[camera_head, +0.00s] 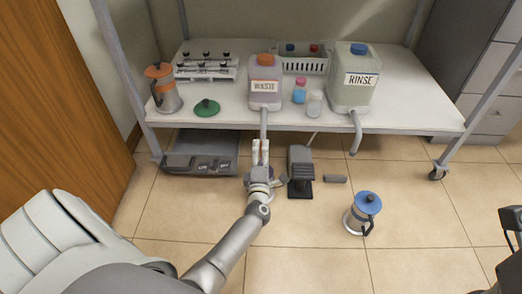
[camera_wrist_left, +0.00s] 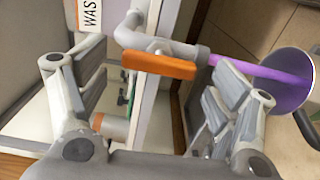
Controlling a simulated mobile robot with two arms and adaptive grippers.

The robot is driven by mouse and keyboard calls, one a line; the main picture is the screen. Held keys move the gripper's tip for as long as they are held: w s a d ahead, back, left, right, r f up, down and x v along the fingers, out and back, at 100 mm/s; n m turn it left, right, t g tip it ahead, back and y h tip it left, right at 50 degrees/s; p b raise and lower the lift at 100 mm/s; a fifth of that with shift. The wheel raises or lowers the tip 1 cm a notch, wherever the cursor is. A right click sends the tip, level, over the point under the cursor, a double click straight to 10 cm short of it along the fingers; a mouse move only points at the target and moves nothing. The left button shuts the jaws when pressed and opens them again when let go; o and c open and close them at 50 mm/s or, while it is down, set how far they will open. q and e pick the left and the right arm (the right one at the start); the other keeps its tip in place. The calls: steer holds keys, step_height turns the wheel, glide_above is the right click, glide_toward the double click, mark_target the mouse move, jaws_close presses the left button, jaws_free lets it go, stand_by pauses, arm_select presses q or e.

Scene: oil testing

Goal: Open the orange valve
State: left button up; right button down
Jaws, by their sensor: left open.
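The orange valve (camera_wrist_left: 158,65) is a flat bar handle on a grey pipe (camera_wrist_left: 145,40), seen in the left wrist view. The pipe hangs from the jug labelled WASTE (camera_head: 265,88) at the shelf's front edge. My left gripper (camera_head: 260,150) is below that jug in the head view, hiding the valve there. In the left wrist view the gripper (camera_wrist_left: 155,95) is open, with one finger on each side of the valve and gaps between. A purple stream (camera_wrist_left: 260,80) runs from the pipe end to a round vessel (camera_wrist_left: 288,75).
The shelf (camera_head: 225,110) also holds a RINSE jug (camera_head: 353,82), an orange-lidded pot (camera_head: 161,88), a green lid (camera_head: 206,107) and small bottles. On the floor are a grey stand (camera_head: 300,168) and a blue-lidded pot (camera_head: 363,211).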

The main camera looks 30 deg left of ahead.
arm_select(q)
steer(key=v, duration=0.9)
steer(key=shift+s, duration=0.4)
steer(key=shift+d, duration=0.1)
